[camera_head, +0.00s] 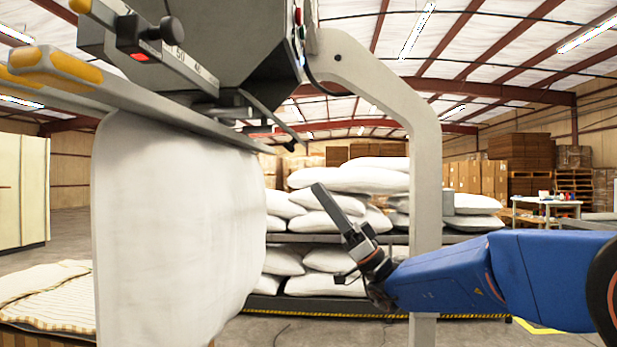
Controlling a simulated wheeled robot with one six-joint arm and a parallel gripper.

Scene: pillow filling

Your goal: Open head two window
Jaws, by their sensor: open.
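A filling machine's grey head (225,75) fills the upper left, with a scale bar and dark slider on its front. I cannot tell which part is the head two window. A white pillow (170,215) hangs upright below a grey clamp bar with yellow-capped ends (55,68). My gripper (335,210) is at the end of my blue arm, right of the hanging pillow and below the machine head. It points up and left, apart from both. It is open, and I see nothing held in it.
A pale upright frame post (425,200) stands close by my arm. Shelves of white pillows (350,180) lie behind. Striped fabric (45,295) lies on a box at lower left. A table (546,203) and stacked cartons (520,147) stand at the far right.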

